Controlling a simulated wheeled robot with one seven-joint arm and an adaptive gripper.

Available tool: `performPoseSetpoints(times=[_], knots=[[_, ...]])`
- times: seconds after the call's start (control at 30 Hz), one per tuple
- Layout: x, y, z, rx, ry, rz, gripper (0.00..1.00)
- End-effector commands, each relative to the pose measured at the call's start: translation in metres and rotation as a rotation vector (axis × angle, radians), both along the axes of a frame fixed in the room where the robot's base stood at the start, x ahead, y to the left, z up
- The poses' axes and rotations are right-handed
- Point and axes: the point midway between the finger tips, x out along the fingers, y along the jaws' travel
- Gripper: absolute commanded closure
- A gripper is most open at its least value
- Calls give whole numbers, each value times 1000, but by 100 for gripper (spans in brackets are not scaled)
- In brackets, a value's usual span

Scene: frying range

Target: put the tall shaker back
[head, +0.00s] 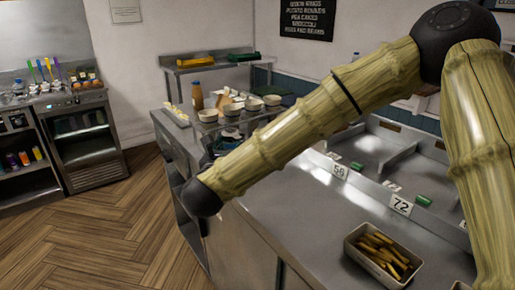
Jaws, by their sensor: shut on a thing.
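My arm crosses the view from the upper right down to a black joint at the left front edge of the counter. Beyond that joint, my gripper (226,142) shows only as a small dark shape, partly behind the arm and over the counter's left end. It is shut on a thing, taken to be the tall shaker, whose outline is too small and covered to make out. I cannot tell whether it touches the counter.
The steel counter (262,222) holds several bowls (272,100), a brown bottle (197,96) and a white tray (177,116) at its far end. A fries container (383,254) stands at the front right. A stocked side unit (84,141) stands left; the wooden floor (110,217) between is clear.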

Motion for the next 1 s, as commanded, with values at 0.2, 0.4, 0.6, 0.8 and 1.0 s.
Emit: performPoseSetpoints(times=[0.2,0.4,0.6,0.8,1.0], knots=[[29,-35,-2,-1,-1,-1,97],[53,-62,-6,0,-1,-1,97],[62,-73,-9,-1,-1,1,97],[63,-73,-22,-3,0,1,97],[63,-73,-43,-1,0,1,97]])
